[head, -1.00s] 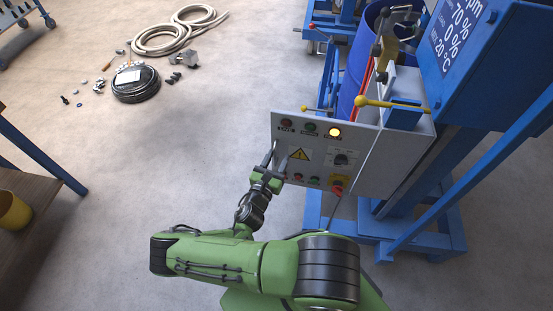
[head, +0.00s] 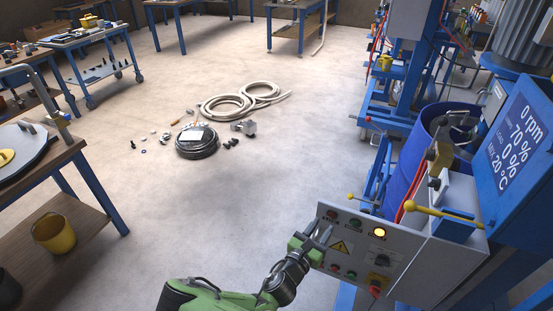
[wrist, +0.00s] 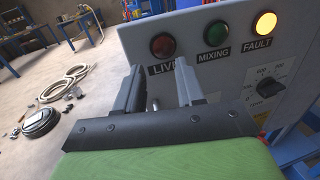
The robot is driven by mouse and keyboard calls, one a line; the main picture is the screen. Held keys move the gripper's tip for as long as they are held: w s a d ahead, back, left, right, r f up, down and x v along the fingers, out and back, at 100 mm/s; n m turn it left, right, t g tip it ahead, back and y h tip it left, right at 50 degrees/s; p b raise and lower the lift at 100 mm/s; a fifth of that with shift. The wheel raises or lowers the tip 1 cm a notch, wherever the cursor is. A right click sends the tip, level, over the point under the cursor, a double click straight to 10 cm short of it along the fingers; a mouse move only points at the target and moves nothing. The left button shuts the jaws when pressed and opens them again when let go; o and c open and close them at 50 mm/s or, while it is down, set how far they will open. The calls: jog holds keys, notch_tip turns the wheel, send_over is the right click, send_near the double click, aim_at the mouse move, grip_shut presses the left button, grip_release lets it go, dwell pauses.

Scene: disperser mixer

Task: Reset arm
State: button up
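My gripper (head: 318,238) is at the left part of the grey control panel (head: 408,262), with my green arm reaching up to it from the bottom edge. The green MIXING lamp (wrist: 216,36) looks unlit, and the yellow FAULT lamp (wrist: 265,24) glows. A dark rotary knob (wrist: 269,87) is to the right of the fingers.
A blue display (head: 518,145) reads 0 rpm, 70 %, 0 % and 20 °C. A blue drum (head: 408,170) stands behind the panel. A yellow-knobbed lever (head: 430,211) sticks out above it. Coiled hoses (head: 230,103) lie on the floor. A workbench (head: 60,165) stands at left.

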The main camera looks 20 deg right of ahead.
jog(key=shift+s+d+r+m+g, duration=0.15)
jog(key=shift+s+m+g, duration=0.1)
jog(key=shift+m+g, duration=0.4)
jog(key=s+a+r+m+g+y, duration=0.1)
jog(key=s+a+r+m+y, duration=0.6)
jog(key=s+r+m, duration=0.2)
jog(key=s+a+r+m+g+y, duration=0.2)
jog(key=s+a+r+m+y, duration=0.6)
jog(key=r+m, duration=0.6)
jog(key=shift+s+a+r, duration=0.3)
jog(key=shift+s+r, duration=0.25)
jog(key=shift+s, duration=0.5)
